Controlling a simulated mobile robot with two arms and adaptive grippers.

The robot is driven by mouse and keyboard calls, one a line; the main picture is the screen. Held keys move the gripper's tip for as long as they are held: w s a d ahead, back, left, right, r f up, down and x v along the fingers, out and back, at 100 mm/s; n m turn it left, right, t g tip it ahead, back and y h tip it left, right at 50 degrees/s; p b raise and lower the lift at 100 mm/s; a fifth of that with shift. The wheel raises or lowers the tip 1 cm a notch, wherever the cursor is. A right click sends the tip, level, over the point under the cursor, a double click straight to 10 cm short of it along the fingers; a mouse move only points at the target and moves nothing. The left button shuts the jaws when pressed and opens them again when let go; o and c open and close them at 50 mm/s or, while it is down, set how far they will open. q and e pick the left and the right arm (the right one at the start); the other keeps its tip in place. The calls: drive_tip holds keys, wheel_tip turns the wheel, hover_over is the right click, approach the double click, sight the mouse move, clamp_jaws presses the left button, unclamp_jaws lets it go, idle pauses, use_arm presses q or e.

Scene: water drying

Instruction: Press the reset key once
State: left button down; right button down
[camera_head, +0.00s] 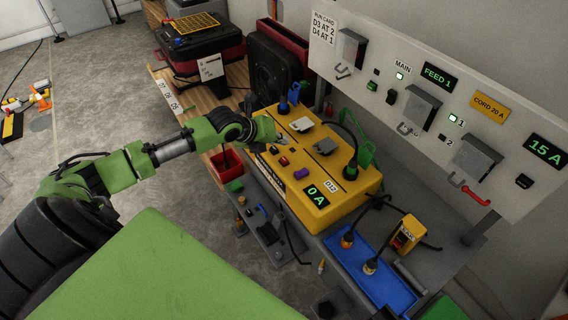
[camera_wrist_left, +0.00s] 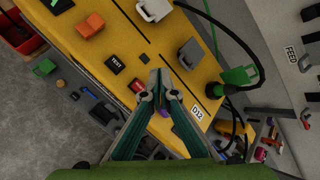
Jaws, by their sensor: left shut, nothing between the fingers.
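A yellow box (camera_head: 325,206) stands on the bench and carries a row of small keys. In the left wrist view the row has an orange key (camera_wrist_left: 90,25), a black key marked TEST (camera_wrist_left: 115,64), a red key (camera_wrist_left: 137,86) and a purple key (camera_wrist_left: 163,112), partly hidden by my fingers. I cannot read a reset label on any key. My left gripper (camera_head: 284,139) is shut and empty, over the box. In the left wrist view its fingertips (camera_wrist_left: 158,78) show beside the red key; I cannot tell any contact. My right gripper is out of view.
Two hinged covers (camera_head: 325,146) and black cables with plugs stand on the box's far side. A blue tray (camera_head: 369,284) with orange-ended plugs lies at the right. A white panel (camera_head: 450,70) with sockets rises behind. A red bin (camera_head: 222,171) stands at the left.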

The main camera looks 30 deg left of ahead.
sight(282, 160)
use_arm(q)
wheel_tip(282, 160, down, 5)
drive_tip(key=b, duration=0.2)
drive_tip(key=shift+r+b, duration=0.1)
drive_tip(key=shift+b, duration=0.3)
drive_tip(key=shift+f, duration=0.2)
idle(0.4)
idle(0.4)
drive_tip(key=shift+f, duration=0.35)
drive_tip(key=shift+f+b, duration=0.45)
drive_tip(key=shift+b, duration=0.1)
idle(0.4)
idle(0.3)
drive_tip(key=shift+r+p, duration=0.75)
drive_tip(key=shift+r, duration=0.05)
